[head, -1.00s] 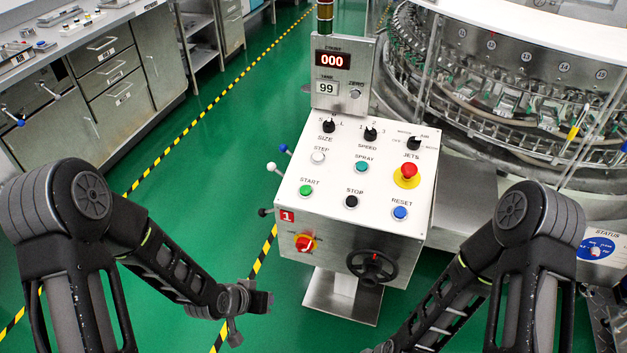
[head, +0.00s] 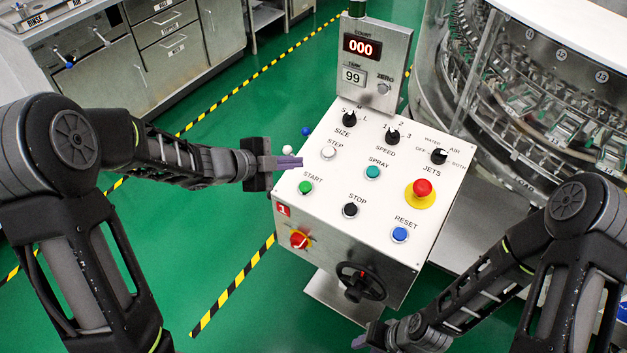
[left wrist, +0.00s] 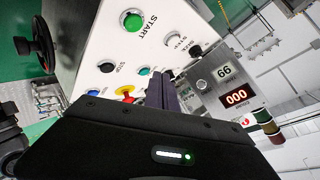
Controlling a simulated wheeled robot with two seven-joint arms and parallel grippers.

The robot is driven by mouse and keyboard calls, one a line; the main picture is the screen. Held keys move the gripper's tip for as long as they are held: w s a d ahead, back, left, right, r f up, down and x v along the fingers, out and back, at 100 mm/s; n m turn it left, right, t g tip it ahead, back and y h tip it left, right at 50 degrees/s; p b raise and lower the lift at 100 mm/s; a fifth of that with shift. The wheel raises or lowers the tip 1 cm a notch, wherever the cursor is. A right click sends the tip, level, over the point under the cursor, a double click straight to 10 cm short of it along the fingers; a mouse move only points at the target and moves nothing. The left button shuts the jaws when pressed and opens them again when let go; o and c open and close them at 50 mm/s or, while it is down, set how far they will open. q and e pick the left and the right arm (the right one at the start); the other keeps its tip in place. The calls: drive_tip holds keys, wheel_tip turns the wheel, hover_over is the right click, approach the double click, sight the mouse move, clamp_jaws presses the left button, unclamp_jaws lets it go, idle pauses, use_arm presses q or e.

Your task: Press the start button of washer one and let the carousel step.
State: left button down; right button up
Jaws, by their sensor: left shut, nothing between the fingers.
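The washer one control box (head: 318,215) has a white sloped panel and a red "1" label. Its green start button (head: 305,187) sits at the panel's left side, above the label, and also shows in the left wrist view (left wrist: 132,21). My left gripper (head: 300,162) is shut and empty, its purple fingertips at the panel's left edge, up from the start button and left of the step button (head: 328,152). Whether it touches the panel cannot be told. My right gripper (head: 362,341) is low at the bottom edge, partly cut off. The carousel (head: 545,100) stands at the right behind clear guarding.
The panel also bears a black stop button (head: 350,210), blue reset button (head: 400,235), teal spray button (head: 372,172) and red emergency button (head: 422,189). A display post (head: 375,60) reads 000 and 99. A handwheel (head: 360,283) sits on the front. Green floor is open at left.

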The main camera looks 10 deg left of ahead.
idle(0.3)
use_arm(q)
drive_tip(key=shift+f, duration=0.15)
drive_tip(key=b, duration=0.7)
hover_over(305, 187)
drive_tip(key=s+a, duration=0.1)
drive_tip(key=s, duration=0.1)
drive_tip(key=f, duration=0.6)
drive_tip(key=shift+a+f, duration=0.2)
drive_tip(key=shift+f, duration=0.1)
drive_tip(key=shift+w+d+f+b, duration=0.1)
drive_tip(key=shift+w+f+b, duration=0.1)
drive_tip(key=shift+f, duration=0.25)
drive_tip(key=shift+w+f+b, duration=0.15)
drive_tip(key=shift+f+b, duration=0.05)
drive_tip(key=shift+f, duration=0.2)
drive_tip(key=shift+f, duration=0.15)
drive_tip(key=shift+f, duration=0.25)
